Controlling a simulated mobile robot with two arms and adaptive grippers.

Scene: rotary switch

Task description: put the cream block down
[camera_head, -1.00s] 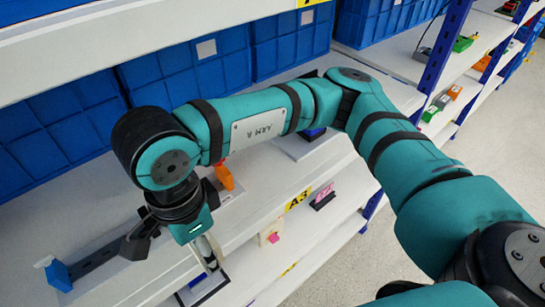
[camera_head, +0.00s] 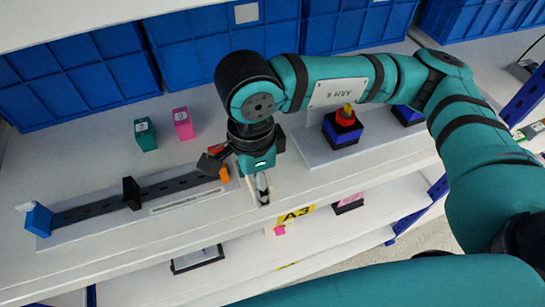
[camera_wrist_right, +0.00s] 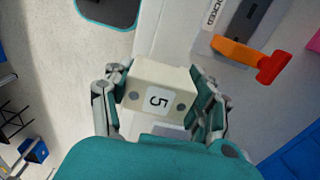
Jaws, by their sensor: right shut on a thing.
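The cream block (camera_wrist_right: 158,88), marked with a 5 on a white label, is held between both fingers of my right gripper in the right wrist view. In the head view my right gripper (camera_head: 262,188) points down near the front edge of the upper shelf board (camera_head: 100,245). The block is mostly hidden there by the fingers. I cannot tell whether it touches the board. The orange handle (camera_head: 224,174) of the long rail fixture is just left of the gripper; it also shows in the wrist view (camera_wrist_right: 235,52). My left gripper is out of view.
A green block (camera_head: 145,135) and a pink block (camera_head: 183,124) stand behind the rail (camera_head: 90,210). A blue-and-black box with a red-and-yellow knob (camera_head: 343,127) stands on a plate to the right. Blue bins (camera_head: 200,50) line the back. A black-framed tray (camera_head: 198,259) lies on the lower shelf.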

